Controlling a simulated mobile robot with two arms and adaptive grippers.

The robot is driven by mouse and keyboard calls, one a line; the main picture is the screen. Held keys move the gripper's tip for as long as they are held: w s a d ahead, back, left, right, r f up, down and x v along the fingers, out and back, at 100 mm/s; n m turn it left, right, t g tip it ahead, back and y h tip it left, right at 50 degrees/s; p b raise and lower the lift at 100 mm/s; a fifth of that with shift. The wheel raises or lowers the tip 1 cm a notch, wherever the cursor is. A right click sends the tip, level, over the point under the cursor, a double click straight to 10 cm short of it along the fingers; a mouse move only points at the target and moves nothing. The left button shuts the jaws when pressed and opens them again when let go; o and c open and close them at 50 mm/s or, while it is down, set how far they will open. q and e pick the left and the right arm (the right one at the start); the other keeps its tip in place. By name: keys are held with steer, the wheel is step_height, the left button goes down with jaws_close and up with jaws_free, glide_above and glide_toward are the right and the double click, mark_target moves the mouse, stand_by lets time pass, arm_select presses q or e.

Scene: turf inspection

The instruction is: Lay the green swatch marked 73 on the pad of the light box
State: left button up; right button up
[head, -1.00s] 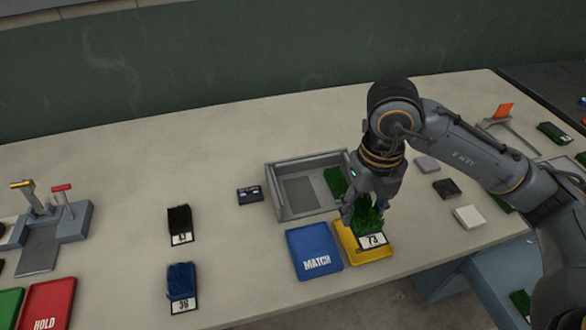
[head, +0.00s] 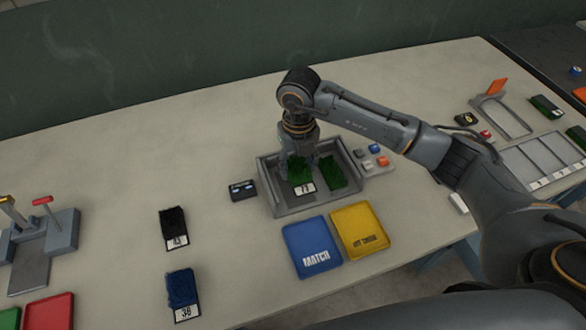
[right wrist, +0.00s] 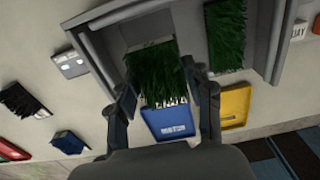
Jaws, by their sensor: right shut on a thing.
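The green swatch marked 73 (head: 301,174) is a tuft of turf with a white label. My right gripper (head: 302,160) is shut on it and holds it over the inside of the grey light box (head: 335,198), left of a second green swatch (head: 332,172) that lies inside. In the right wrist view the held swatch (right wrist: 156,78) hangs between the fingers over the box. The pad is largely hidden beneath it, and I cannot tell whether they touch. My left gripper is not in view.
A blue MATCH tray (head: 312,248) and a yellow tray (head: 360,230) lie in front of the box. A small dark display (head: 243,190) stands to its left. Black (head: 174,228) and blue (head: 182,294) swatches lie further left. The table behind is clear.

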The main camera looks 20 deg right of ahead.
mark_target(293, 172)
steer(key=shift+w+a+f, duration=0.2)
steer(key=shift+w+f, duration=0.25)
steer(key=shift+f, duration=0.2)
steer(key=f+p, duration=0.2)
steer(key=f, duration=0.1)
steer(key=shift+w+a, duration=0.15)
steer(key=shift+w, duration=0.05)
steer(key=shift+f, duration=0.3)
steer(key=shift+f+b, duration=0.2)
steer(key=shift+b, duration=0.1)
steer(key=o, duration=0.8)
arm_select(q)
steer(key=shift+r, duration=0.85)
arm_select(e)
steer(key=shift+r, duration=0.1)
